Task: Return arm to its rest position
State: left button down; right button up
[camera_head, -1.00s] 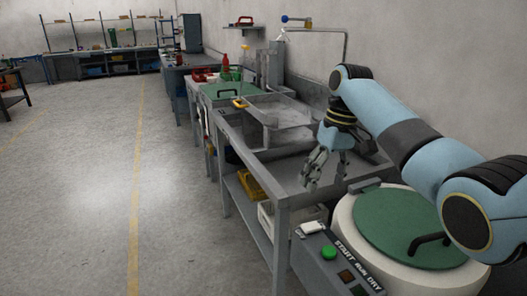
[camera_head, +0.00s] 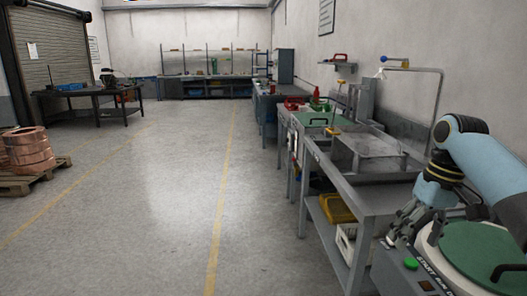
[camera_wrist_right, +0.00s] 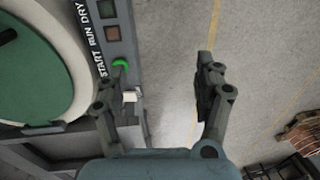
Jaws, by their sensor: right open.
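My right arm (camera_head: 491,171) comes in from the right edge in the head view, light blue with dark joints. My right gripper (camera_head: 397,232) hangs in front of the green-lidded round machine, over the near end of the grey bench. In the right wrist view the two dark fingers (camera_wrist_right: 162,92) are wide apart with nothing between them. A control panel (camera_wrist_right: 106,36) with a green button lies beyond the left finger. My left gripper is not in view.
The green-lidded machine (camera_head: 487,250) stands close below my right arm. The grey bench (camera_head: 386,196) with a sink runs away along the right wall. Copper coils (camera_head: 28,150) sit on a pallet at the left. The floor (camera_head: 150,215) between is clear.

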jog(key=s+a+f+t+h, duration=0.1)
jog(key=s+a+f, duration=0.1)
jog(key=s+f, duration=0.8)
jog(key=s+a+r+t+h, duration=0.1)
jog(key=s+r, duration=0.3)
jog(key=s, duration=0.6)
jog(key=s+a+r+t, duration=0.1)
jog(key=s+r+t, duration=0.15)
jog(key=s, duration=0.85)
notch_tip(320, 180, down, 29)
jog(key=d+g+b, duration=0.2)
jog(key=d+b, duration=0.1)
jog(key=b, duration=0.3)
pick_arm(q)
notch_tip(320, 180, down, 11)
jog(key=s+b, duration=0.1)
jog(key=b, duration=0.3)
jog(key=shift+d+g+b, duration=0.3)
jog(key=shift+b, duration=0.1)
pick_arm(e)
jog(key=s+d+f+g, duration=0.1)
jog(key=s+f, duration=1.9)
jog(key=f, duration=0.3)
jog(key=shift+f+m, duration=0.3)
